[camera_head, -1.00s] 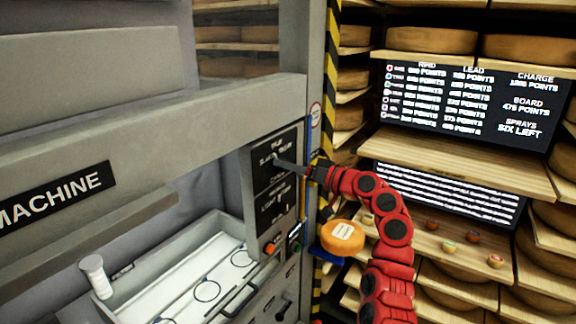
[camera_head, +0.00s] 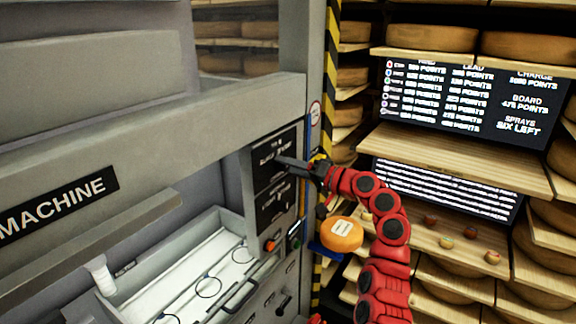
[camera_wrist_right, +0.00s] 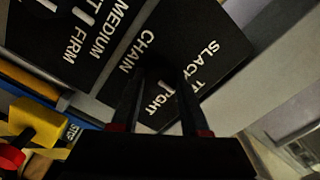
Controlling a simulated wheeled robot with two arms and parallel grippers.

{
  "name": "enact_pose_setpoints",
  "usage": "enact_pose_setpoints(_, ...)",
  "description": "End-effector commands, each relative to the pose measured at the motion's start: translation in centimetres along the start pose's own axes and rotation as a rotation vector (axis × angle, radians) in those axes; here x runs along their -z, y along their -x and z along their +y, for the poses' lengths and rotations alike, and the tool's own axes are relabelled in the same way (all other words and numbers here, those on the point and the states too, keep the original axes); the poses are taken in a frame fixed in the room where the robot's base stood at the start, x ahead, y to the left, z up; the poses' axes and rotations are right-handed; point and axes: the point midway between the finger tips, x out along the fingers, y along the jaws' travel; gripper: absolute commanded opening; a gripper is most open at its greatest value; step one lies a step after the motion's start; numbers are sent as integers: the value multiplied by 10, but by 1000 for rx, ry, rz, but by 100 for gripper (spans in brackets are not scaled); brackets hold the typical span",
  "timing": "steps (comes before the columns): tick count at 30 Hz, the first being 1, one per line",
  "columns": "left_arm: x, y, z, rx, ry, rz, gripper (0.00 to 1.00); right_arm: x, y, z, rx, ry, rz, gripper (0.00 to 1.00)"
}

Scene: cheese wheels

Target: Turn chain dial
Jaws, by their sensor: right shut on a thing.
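The black chain plate (camera_head: 268,152) is on the grey machine's front, with small white lettering. In the right wrist view the plate (camera_wrist_right: 222,62) reads CHAIN, SLACK and TIGHT. My right gripper (camera_head: 280,160) reaches in from the right, its fingertips at this plate. In the right wrist view its two dark fingers (camera_wrist_right: 160,88) point at the plate between CHAIN and SLACK and are shut on the chain dial. The dial itself is too dark and hidden between the fingers to make out its pointing.
Below is a second plate (camera_head: 274,204), reading MEDIUM and FIRM in the wrist view (camera_wrist_right: 85,40). An orange button (camera_head: 269,246) sits lower. An orange cheese (camera_head: 341,235) rests on a blue holder beside my arm. Shelves (camera_head: 455,160) of cheese wheels stand right.

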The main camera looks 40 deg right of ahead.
Motion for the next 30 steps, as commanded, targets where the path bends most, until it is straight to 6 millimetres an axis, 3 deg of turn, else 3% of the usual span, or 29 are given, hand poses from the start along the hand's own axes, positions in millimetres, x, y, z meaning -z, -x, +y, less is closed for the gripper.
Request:
enact_pose_setpoints(7,0,0,0,0,0,0,0,0,0,0,0,1,2,0)
enact_pose_setpoints(8,0,0,0,0,0,0,0,0,0,0,0,1,1,50)
enact_pose_setpoints(12,0,0,0,0,0,0,0,0,0,0,0,1,1,74)
enact_pose_setpoints(23,0,3,0,0,0,0,0,0,4,1,0,2,3,74)
enact_pose_setpoints(26,-2,10,0,0,0,0,0,0,17,3,-1,4,7,74)
enact_pose_setpoints(30,-4,24,1,0,0,0,0,-1,49,7,-3,3,7,74)
